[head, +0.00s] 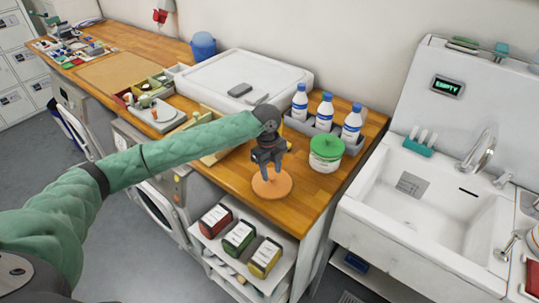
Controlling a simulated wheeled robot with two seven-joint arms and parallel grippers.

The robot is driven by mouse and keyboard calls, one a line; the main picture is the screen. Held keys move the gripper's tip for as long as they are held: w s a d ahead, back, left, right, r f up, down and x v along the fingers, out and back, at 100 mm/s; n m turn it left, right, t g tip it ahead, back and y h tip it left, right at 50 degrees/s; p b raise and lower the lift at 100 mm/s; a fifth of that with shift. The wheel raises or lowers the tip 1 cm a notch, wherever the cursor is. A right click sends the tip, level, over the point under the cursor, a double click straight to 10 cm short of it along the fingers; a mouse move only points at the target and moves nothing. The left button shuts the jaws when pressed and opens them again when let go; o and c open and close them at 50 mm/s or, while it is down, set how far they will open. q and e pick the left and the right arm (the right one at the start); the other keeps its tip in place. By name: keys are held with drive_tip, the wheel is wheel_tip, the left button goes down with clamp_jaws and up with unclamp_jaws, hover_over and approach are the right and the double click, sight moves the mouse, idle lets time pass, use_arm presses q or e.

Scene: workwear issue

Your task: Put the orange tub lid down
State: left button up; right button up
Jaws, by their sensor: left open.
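The orange tub lid (281,187) is a flat round disc lying on the wooden counter (310,199) near its front right corner. My left gripper (267,173) points down right over the lid, with its fingertips at or just above the middle of it. It is open, and the small gap or contact between fingertips and lid is hard to tell. The gripper covers part of the lid. My right gripper is not in view.
A white tub with a green lid (325,143) stands just right of the gripper. Several blue-capped bottles (326,108) stand in a grey tray behind. A large white box (240,82) is at the back. A white sink (430,200) is to the right.

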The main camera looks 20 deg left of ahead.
use_arm(q)
wheel_tip(320, 180, up, 10)
drive_tip(key=a+b, duration=0.1)
drive_tip(key=b, duration=0.2)
drive_tip(key=shift+w, duration=0.3)
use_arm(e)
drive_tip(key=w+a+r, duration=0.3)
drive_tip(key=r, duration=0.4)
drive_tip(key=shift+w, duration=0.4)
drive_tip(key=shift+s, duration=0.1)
